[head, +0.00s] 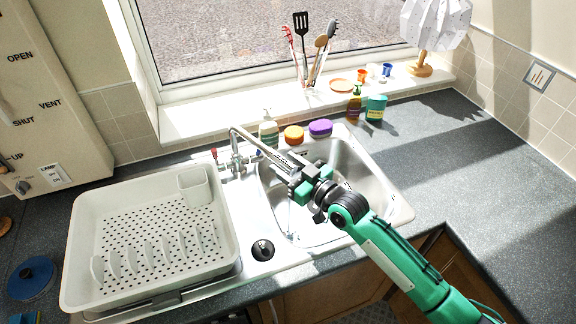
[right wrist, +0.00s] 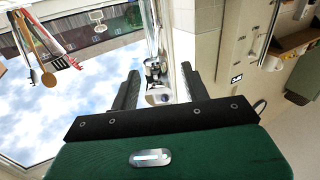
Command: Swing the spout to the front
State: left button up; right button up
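The tap (head: 236,158) stands behind the sink. Its chrome spout (head: 258,145) rises from the base and slants over the sink bowl towards the lower right. My right gripper (head: 288,176) is at the spout's far end. In the right wrist view its two dark fingers stand apart, and the chrome tap (right wrist: 154,72) shows in the gap between them. I cannot tell whether a finger touches the spout. The spout's tip is partly hidden by the gripper. My left gripper is not in view.
A white dish rack (head: 150,285) fills the counter left of the sink (head: 395,205). A soap bottle (head: 268,130), orange sponge (head: 294,134) and purple sponge (head: 320,127) stand behind the bowl. A utensil holder (head: 310,86) is on the sill.

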jog(key=shift+s+d+f, duration=0.2)
jog(key=shift+s+d, duration=0.15)
jog(key=shift+d, duration=0.1)
jog(key=b+v, duration=0.4)
jog(key=v, duration=0.8)
jog(key=shift+s+d+b, duration=0.2)
jog(key=shift+s+b, duration=0.15)
jog(key=shift+r, duration=0.15)
